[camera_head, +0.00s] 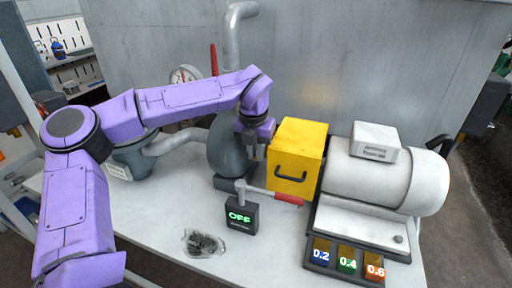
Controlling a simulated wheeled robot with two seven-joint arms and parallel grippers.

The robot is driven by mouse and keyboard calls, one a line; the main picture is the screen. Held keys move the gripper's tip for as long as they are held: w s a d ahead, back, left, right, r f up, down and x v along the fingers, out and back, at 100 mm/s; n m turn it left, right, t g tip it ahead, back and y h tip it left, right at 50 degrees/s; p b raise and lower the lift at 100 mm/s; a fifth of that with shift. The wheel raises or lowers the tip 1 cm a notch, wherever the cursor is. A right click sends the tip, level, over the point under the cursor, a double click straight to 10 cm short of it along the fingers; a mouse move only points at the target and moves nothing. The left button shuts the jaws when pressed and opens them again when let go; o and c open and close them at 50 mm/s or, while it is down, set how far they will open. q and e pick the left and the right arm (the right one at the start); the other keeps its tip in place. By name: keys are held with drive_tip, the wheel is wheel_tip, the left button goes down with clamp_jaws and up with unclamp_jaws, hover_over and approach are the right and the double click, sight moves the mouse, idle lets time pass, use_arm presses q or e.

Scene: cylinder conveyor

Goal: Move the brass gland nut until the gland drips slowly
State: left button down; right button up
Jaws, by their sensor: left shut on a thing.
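My left gripper (254,152) reaches down into the gap between the grey pump casing (225,148) and the yellow guard box (298,148). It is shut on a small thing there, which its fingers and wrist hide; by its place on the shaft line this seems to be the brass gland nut. No brass shows clearly, and I cannot see any drip at the gland. A display (240,216) below reads OFF in green. My right gripper is not in view.
A red-handled tool (288,199) lies in front of the guard. A white motor (385,180) stands to the right, with tiles (347,262) marked 0.2, 0.4, 0.6 before it. A gauge (185,75) is behind my arm. A clear dish (204,243) sits on the white bench (160,235).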

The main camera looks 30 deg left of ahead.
use_arm(q)
drive_tip(key=c, duration=1.4)
unclamp_jaws()
wheel_tip(320, 180, up, 11)
drive_tip(key=s, duration=0.1)
drive_tip(key=shift+s+d+f, duration=0.15)
drive_tip(key=shift+s+f, duration=0.05)
drive_tip(key=shift+s, duration=0.05)
drive_tip(key=shift+f, duration=0.1)
